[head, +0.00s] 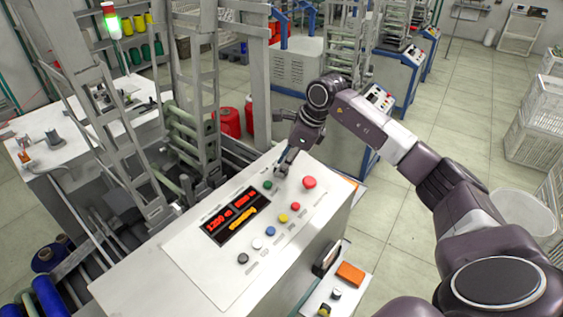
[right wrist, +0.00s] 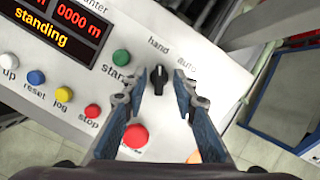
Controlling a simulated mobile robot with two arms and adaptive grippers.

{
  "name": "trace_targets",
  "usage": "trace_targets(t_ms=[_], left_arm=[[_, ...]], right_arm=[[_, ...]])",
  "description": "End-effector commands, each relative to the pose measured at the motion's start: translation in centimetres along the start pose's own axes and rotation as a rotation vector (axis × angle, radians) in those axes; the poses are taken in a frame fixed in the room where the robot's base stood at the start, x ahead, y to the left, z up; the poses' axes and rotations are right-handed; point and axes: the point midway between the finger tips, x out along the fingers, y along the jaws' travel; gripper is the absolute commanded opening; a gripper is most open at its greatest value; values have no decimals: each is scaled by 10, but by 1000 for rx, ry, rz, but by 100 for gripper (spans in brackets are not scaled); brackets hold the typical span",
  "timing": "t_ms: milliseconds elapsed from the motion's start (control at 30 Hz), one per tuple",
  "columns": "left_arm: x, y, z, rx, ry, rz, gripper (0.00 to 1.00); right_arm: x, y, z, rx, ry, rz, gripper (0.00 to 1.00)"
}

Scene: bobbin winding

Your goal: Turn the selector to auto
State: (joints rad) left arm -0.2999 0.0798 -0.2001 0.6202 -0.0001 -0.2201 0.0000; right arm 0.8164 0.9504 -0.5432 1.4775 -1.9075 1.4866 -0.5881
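The selector (right wrist: 159,78) is a small black knob on the white control panel (head: 205,262), with the labels "hand" and "auto" printed above it in the right wrist view. Its pointer looks roughly upright in that view; I cannot tell firmly which label it points to. My right gripper (right wrist: 163,82) is open, with one finger on each side of the knob and a gap to both. In the head view my right gripper (head: 286,165) is over the panel's far end and hides the selector. My left gripper is not in view.
Near the selector are a green start button (right wrist: 121,57), a red stop button (right wrist: 92,111) and a large red mushroom button (right wrist: 135,136). A display (head: 231,216) with red digits lies left along the panel. An orange object (head: 350,273) lies below the panel.

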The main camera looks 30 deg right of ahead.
Motion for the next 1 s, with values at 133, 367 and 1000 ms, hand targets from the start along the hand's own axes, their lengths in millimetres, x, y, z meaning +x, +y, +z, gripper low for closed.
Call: trace_targets(t_ms=[133, 367, 1000], left_arm=[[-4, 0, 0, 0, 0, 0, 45], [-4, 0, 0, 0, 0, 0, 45], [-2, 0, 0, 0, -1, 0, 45]], right_arm=[[10, 0, 0, -1, 0, 0, 26], [12, 0, 0, -2, 0, 0, 26], [11, 0, 0, 16, 0, -5, 0]])
